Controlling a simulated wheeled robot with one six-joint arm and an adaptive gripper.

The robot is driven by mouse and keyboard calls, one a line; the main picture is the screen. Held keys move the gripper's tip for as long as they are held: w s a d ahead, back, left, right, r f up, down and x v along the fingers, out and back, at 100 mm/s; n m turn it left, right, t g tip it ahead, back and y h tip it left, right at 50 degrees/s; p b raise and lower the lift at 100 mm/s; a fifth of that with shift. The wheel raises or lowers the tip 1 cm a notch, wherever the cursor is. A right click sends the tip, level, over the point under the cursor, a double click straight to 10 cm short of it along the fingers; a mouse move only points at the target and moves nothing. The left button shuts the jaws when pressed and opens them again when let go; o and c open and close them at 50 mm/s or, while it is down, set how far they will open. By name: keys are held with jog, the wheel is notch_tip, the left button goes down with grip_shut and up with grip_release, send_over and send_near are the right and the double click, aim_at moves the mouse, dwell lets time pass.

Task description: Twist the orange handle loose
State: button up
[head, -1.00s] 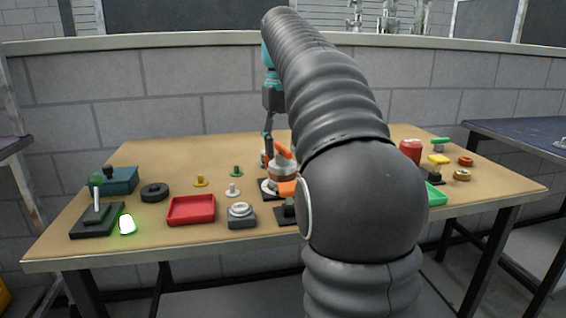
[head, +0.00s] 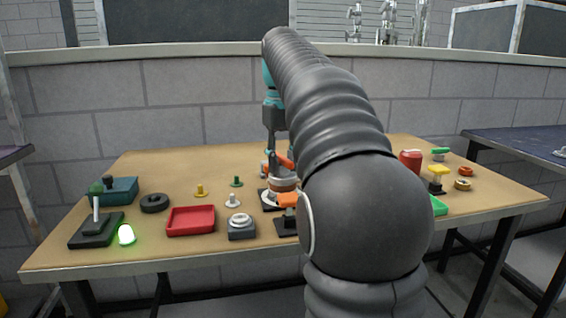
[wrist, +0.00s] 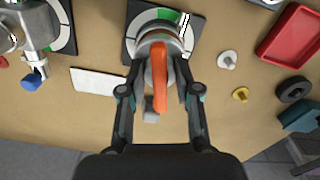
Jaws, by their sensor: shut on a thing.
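The orange handle (wrist: 160,78) is a bar lying across a round silver body (wrist: 158,46) in the wrist view. Its base is a black square plate (wrist: 195,32) with a white and green dial. In the head view the handle (head: 286,161) shows partly beside my arm. My gripper (wrist: 160,68) is over the fixture from above, one finger on each side of the handle, and is shut on it. The exact contact at the fingertips is hard to see. In the head view my gripper (head: 272,150) is partly hidden behind my arm.
A white card (wrist: 98,82) and another silver fixture (wrist: 35,30) with a blue tip lie to the left in the wrist view. White (wrist: 227,60) and yellow (wrist: 240,94) pegs and a red tray (wrist: 292,36) lie right. A lit green lamp (head: 126,235) stands front left.

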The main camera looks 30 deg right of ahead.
aim_at(283, 157)
jog(key=n+p, duration=0.2)
jog(key=n, duration=0.2)
jog(key=shift+r+n, duration=0.1)
jog(key=shift+n, duration=0.3)
jog(key=shift+n+p, duration=0.8)
jog(key=shift+n, duration=1.2)
jog(key=n, duration=0.5)
jog(key=shift+n, duration=2.8)
jog(key=o, duration=0.8)
jog(key=shift+c, duration=0.2)
jog(key=shift+r, duration=3.65)
